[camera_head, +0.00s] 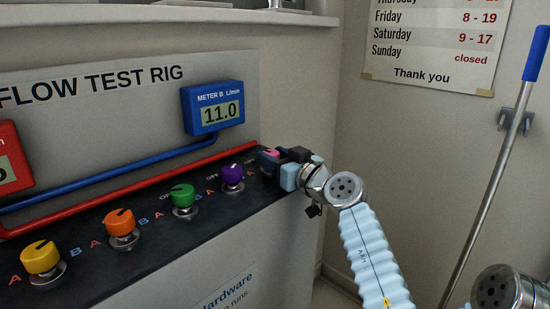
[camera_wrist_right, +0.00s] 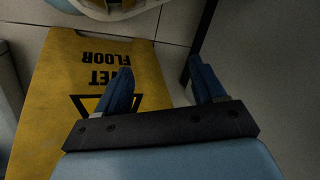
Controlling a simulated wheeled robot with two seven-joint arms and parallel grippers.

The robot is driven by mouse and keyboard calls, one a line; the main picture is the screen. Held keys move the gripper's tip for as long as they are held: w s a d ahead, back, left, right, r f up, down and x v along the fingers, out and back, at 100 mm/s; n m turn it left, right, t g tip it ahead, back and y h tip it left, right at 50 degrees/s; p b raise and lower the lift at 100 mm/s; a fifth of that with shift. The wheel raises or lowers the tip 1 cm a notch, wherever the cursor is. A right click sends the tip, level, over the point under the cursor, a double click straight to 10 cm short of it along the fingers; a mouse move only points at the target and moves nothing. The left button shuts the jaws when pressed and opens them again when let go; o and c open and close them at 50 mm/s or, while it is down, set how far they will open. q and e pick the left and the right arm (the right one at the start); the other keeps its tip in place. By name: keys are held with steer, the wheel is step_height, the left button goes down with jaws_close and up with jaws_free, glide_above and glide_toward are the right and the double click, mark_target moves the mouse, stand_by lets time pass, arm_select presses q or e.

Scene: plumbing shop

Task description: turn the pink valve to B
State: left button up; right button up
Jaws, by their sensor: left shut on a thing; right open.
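The pink valve (camera_head: 271,153) is at the right end of the row of knobs on the dark sloped panel (camera_head: 215,212). My left gripper (camera_head: 280,161) is shut on it and covers most of it, so only a little pink shows. Its pointer and letters are hidden, and I cannot tell which way it is turned. My right gripper (camera_wrist_right: 161,72) is open and empty in the right wrist view, above the floor area.
Purple (camera_head: 232,173), green (camera_head: 183,195), orange (camera_head: 120,222) and yellow (camera_head: 41,257) knobs stand left of the pink one. Meter B (camera_head: 213,106) reads 11.0. A yellow wet-floor sign (camera_wrist_right: 52,100) is below my right gripper. A blue-handled pole (camera_head: 497,165) hangs at right.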

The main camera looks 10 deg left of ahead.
arm_select(q)
steer(key=m+t+h+b, duration=0.1)
steer(key=b, duration=0.1)
steer(key=m+t+h+b, duration=0.1)
steer(key=b, duration=0.2)
steer(key=m+t+h+b, duration=0.1)
steer(key=h+b, duration=0.1)
steer(key=b, duration=0.1)
steer(key=shift+s+a+f, duration=0.2)
steer(key=shift+a+f, duration=0.05)
steer(key=shift+f, duration=0.1)
steer(key=shift+r+m+t+h+b, duration=0.3)
steer(key=shift+m+t+h+b, duration=0.25)
steer(key=shift+m+h, duration=0.25)
steer(key=o, duration=1.1)
steer(key=shift+c, duration=0.2)
steer(key=shift+r, duration=0.1)
